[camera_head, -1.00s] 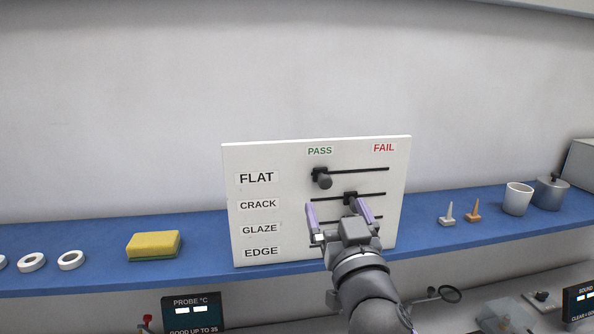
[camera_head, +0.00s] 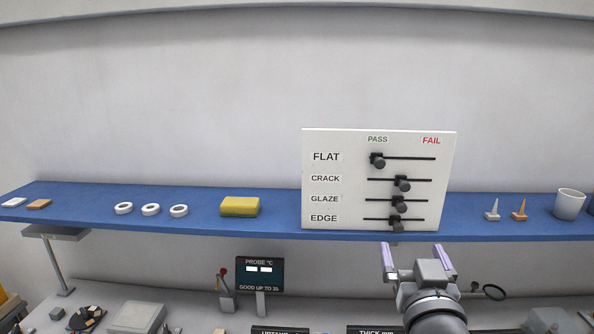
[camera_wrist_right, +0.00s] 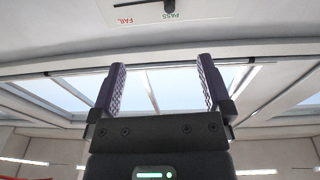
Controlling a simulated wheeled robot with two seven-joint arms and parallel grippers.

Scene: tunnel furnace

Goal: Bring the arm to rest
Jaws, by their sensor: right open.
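My right gripper (camera_head: 417,250) is open and empty, in front of and just below the blue shelf (camera_head: 270,223). It is below the white slider board (camera_head: 380,137) and apart from it. In the right wrist view, the open right gripper (camera_wrist_right: 160,85) points upward, with nothing between its purple fingers. The board's FLAT knob (camera_head: 378,162) sits at the PASS end. The CRACK knob (camera_head: 402,184), GLAZE knob (camera_head: 399,204) and EDGE knob (camera_head: 397,224) sit near the middle of their tracks. My left gripper is not in view.
The shelf holds white rings (camera_head: 151,210), a yellow sponge (camera_head: 240,206), two small cones (camera_head: 520,210) and a white cup (camera_head: 569,204). Below stand a probe display (camera_head: 260,272) and a lens on a stalk (camera_head: 494,292). The space around the right gripper looks clear.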

